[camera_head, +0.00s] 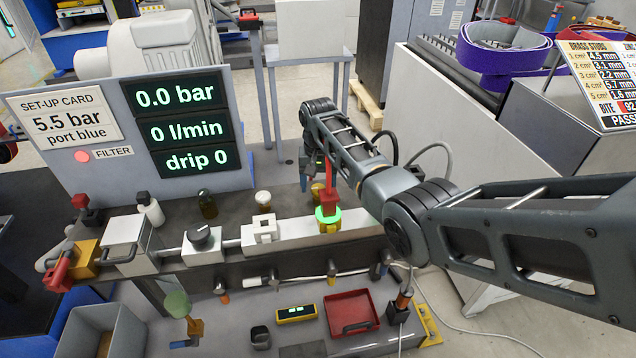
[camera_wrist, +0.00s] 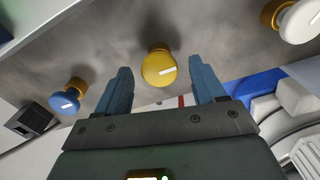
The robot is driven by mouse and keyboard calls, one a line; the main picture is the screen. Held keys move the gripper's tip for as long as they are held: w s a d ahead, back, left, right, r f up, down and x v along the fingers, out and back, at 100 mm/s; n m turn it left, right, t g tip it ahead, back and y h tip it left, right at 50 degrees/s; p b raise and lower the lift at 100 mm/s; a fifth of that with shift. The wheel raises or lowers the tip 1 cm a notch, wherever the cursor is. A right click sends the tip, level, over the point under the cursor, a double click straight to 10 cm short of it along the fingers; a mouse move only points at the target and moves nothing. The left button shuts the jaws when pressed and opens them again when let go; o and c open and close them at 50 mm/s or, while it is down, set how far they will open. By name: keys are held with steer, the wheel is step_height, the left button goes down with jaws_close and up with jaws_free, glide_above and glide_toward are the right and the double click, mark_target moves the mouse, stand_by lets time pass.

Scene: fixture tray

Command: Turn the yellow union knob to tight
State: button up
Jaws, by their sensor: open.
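The yellow union knob (camera_wrist: 158,68) is round, with a short white mark on its face that lies nearly level, tilted slightly up to the right. In the wrist view it stands out from a grey surface. My gripper (camera_wrist: 160,80) is open, one blue finger on each side of the knob. A gap shows between the knob and each finger; I see no contact. In the head view my gripper (camera_head: 312,172) is behind the fixture's red lever (camera_head: 328,183), and its fingers are largely hidden. I cannot clearly make out the knob there.
A blue knob (camera_wrist: 68,101) stands left of the yellow one and a white knob (camera_wrist: 300,20) right. The panel (camera_head: 236,165) reads 0.0 bar, 0 l/min and drip 0. A green-lit ring (camera_head: 328,216) surrounds the lever's base. A red tray (camera_head: 352,312) lies below.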

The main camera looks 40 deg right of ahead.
mark_target(317, 188)
steer(key=shift+r+b, duration=0.3)
steer(key=shift+r, duration=3.6)
steer(key=shift+a, duration=0.1)
